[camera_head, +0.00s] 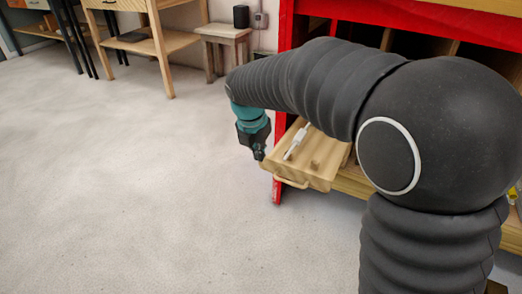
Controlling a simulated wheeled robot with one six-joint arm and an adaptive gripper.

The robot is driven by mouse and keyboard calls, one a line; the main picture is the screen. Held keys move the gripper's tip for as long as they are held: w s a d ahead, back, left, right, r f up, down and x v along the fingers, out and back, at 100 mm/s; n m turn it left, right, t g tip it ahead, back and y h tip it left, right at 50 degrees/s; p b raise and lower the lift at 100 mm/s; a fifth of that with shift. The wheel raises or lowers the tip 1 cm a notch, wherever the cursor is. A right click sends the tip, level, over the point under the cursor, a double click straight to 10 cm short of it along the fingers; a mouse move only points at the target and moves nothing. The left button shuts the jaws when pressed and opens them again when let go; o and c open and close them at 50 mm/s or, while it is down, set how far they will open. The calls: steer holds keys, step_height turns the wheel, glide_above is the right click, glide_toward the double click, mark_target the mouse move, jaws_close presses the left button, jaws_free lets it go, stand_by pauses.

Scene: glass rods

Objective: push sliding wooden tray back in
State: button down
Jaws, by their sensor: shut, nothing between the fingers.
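The sliding wooden tray (318,180) sticks out from the lower level of a red-framed wooden unit, at the middle of the head view. It has a wooden handle (291,182) along its front edge. A white rod-like object (297,141) and a small brown block (315,164) lie on it. My gripper (259,154) is shut and empty, pointing down just left of the tray's front left corner. I cannot tell whether it touches the tray. My dark arm hides the tray's back part and much of the unit.
The red-framed unit (287,30) has a post reaching the floor left of the tray. A wooden stool (223,39) with a black object (241,16) and wooden tables (153,45) stand at the back. The pale floor (130,190) in front and left is clear.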

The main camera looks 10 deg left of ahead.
mark_target(269, 159)
steer(key=w+f, duration=0.1)
steer(key=f, duration=0.1)
steer(key=w+d+f, duration=0.1)
steer(key=w+f, duration=0.2)
steer(key=f, duration=0.2)
steer(key=shift+w+d+b, duration=0.15)
steer(key=shift+d+b, duration=0.2)
steer(key=shift+w+d, duration=0.15)
steer(key=shift+w, duration=0.4)
